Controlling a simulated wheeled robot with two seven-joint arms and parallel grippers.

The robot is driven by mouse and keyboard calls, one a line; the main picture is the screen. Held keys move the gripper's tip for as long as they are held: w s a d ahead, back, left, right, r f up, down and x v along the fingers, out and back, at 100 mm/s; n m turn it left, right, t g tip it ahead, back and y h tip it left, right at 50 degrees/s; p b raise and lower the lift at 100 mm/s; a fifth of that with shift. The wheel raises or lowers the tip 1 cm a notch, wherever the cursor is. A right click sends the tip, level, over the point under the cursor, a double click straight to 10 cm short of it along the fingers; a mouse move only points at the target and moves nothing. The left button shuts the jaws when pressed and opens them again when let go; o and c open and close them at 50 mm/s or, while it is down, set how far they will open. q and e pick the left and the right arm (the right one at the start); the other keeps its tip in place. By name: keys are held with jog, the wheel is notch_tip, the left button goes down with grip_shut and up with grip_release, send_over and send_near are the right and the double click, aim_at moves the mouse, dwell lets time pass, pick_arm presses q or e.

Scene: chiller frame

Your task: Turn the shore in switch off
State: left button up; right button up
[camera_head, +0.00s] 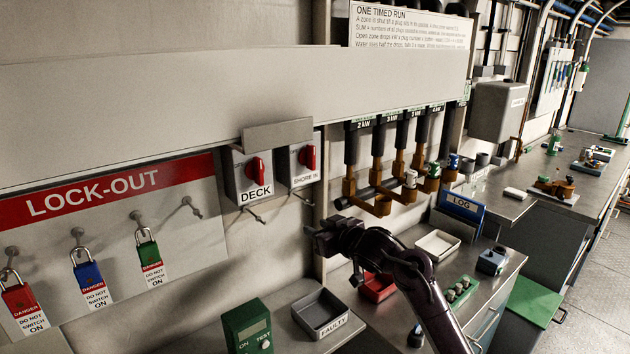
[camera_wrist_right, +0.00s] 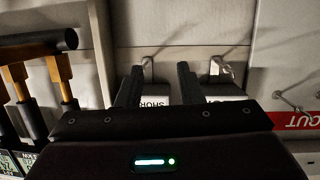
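The SHORE IN switch (camera_head: 305,161) is a small grey wall box with a red knob (camera_head: 308,157) that looks about upright. My right gripper (camera_head: 320,238) is below it in the head view, clear of the knob. In the right wrist view my right gripper (camera_wrist_right: 158,78) is open, its two fingers apart with nothing held. The SHORE IN box (camera_wrist_right: 155,101), with part of its label showing, appears between and beyond the fingers; its knob is hidden there. My left gripper is not in view.
The DECK switch (camera_head: 248,177), with a similar red knob, sits just left. A grey ledge (camera_head: 277,135) overhangs both boxes. Pegs stick out below them. Brown-handled plugs (camera_head: 378,170) hang to the right. A lock-out board (camera_head: 110,230) with padlocks is at left.

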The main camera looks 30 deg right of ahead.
aim_at(314, 157)
jog(key=d+r+t+y, duration=0.1)
jog(key=d+r+t, duration=0.25)
jog(key=r, duration=1.15)
jog(key=shift+g, duration=0.25)
jog(key=w+p, duration=0.1)
jog(key=w, duration=0.2)
jog(key=w+p, duration=0.2)
jog(key=w, duration=0.1)
jog(key=shift+w+d+r, duration=0.15)
jog(key=shift+w, duration=0.5)
grip_shut()
